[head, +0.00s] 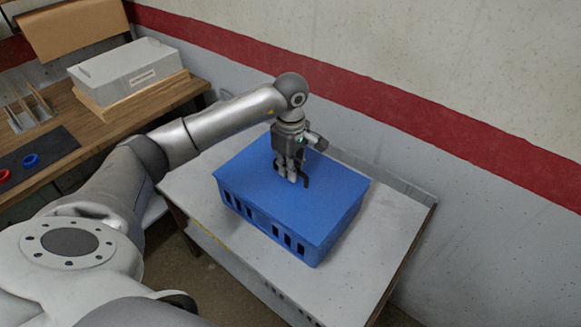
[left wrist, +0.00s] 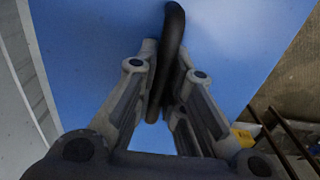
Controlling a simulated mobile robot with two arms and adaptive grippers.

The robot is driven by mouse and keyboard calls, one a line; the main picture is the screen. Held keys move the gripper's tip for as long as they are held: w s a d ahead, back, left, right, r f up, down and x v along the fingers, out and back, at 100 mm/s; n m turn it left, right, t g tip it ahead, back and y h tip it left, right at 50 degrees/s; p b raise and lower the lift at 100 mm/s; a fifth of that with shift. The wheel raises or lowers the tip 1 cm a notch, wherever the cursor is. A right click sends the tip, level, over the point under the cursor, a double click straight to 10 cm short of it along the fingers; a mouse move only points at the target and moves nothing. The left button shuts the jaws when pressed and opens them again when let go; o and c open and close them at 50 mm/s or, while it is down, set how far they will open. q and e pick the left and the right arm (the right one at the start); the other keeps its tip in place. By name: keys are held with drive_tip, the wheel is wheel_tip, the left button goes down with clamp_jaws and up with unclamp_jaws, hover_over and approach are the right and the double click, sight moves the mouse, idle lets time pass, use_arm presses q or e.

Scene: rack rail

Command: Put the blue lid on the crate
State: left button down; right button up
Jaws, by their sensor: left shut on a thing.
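The blue crate (head: 291,242) stands on a small grey table, its slotted side facing me. The blue lid (head: 255,183) lies flat over the crate's top and looks lined up with its rim; I cannot tell whether it is fully seated. My left gripper (head: 293,180) is over the middle of the lid, shut on its black handle (head: 306,181). In the left wrist view the handle (left wrist: 172,45) runs between the two fingers, with the blue lid (left wrist: 90,50) behind. The fingers hide part of the handle. My right gripper is not in view.
The grey table (head: 397,228) has bare room around the crate, and a wall with a red band (head: 420,120) rises close behind it. At left, a wooden workbench (head: 75,118) holds a grey box (head: 128,70) and red and blue rings (head: 31,160).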

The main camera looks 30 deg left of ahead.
use_arm(q)
drive_tip(key=c, duration=1.4)
unclamp_jaws()
drive_tip(key=shift+c, duration=0.2)
drive_tip(key=shift+r, duration=0.1)
wheel_tip(320, 180, up, 12)
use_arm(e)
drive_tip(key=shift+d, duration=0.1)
